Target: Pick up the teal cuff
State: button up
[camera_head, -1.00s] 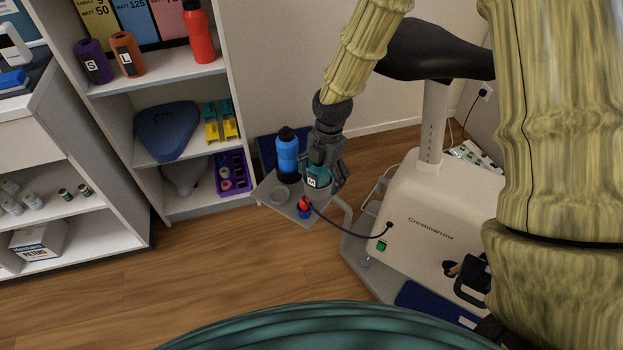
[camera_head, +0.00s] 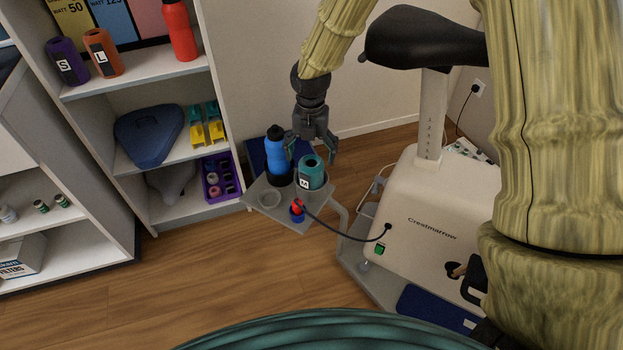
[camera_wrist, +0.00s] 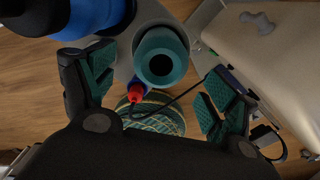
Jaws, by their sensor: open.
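The teal cuff (camera_head: 311,172) is a rolled cylinder with a dark hole in its top and a white label on its side. It stands upright on a small grey tray (camera_head: 275,213). In the wrist view the cuff (camera_wrist: 161,56) lies ahead of the gap between my spread fingers (camera_wrist: 155,100), apart from both. No finger visibly holds it.
A blue bottle (camera_head: 277,158) stands close to the cuff's left. The exercise bike (camera_head: 420,200) is to the right; shelves (camera_head: 180,70) are left.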

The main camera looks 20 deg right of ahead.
aim_at(311, 165)
jog(key=shift+w+d+f+b, duration=0.1)
jog(key=shift+f+b, duration=0.7)
jog(key=shift+f, duration=1.75)
jog(key=c, duration=1.5)
